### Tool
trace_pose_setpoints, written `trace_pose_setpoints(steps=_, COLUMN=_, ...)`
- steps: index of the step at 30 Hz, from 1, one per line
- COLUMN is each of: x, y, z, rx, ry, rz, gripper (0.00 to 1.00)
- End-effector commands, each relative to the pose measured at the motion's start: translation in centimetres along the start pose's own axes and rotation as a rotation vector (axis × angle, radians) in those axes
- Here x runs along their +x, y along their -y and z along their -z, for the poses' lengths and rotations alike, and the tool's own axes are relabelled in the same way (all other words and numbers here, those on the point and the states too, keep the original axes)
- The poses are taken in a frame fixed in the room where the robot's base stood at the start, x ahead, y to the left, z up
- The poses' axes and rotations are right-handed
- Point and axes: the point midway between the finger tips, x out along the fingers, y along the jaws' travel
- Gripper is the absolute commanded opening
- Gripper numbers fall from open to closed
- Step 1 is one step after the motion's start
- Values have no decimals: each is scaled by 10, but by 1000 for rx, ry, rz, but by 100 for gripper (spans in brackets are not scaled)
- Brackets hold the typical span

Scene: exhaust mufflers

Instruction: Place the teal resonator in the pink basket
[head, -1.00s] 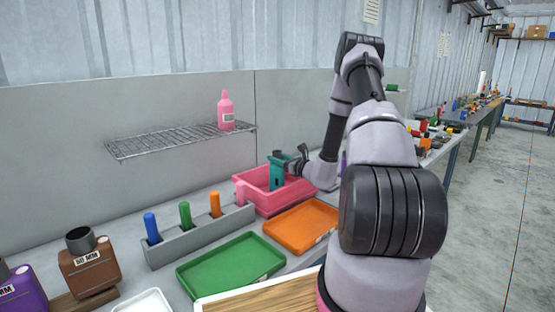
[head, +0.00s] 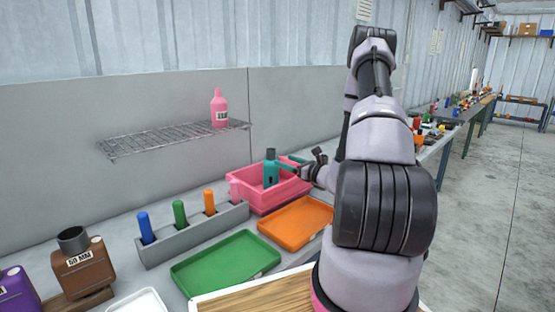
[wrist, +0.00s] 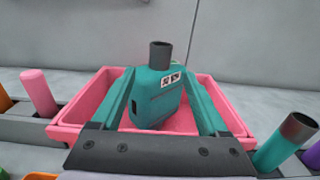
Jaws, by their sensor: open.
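The teal resonator (head: 271,174) has a dark neck and a white label. It stands nearly upright inside the pink basket (head: 278,201), with its lower part hidden by the front wall in the head view. In the wrist view the resonator (wrist: 158,98) is inside the pink basket (wrist: 75,122), between the two teal fingers of my gripper (wrist: 160,92). The fingers are spread, with a gap on each side of it. In the head view my gripper (head: 290,165) reaches over the basket's right side.
A grey rack (head: 195,236) with coloured pegs stands left of the basket. An orange tray (head: 297,222) and a green tray (head: 226,262) lie in front. A wire shelf (head: 175,138) holds a pink bottle (head: 219,108). A teal tube (wrist: 285,142) stands right of the basket.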

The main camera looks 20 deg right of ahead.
Motion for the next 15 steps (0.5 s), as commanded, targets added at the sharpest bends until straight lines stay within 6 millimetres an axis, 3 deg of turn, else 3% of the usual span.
trace_pose_setpoints(steps=3, x=-19, y=1, z=0, rx=1, ry=-1, rz=2, gripper=77)
trace_pose_setpoints(steps=8, x=-29, y=-2, z=-3, rx=-4, ry=2, rz=-8, gripper=77)
trace_pose_setpoints(steps=11, x=-26, y=-14, z=-19, rx=-33, ry=8, rz=-67, gripper=77)
trace_pose_setpoints(steps=15, x=-15, y=-59, z=-66, rx=-136, ry=15, rz=-262, gripper=77)
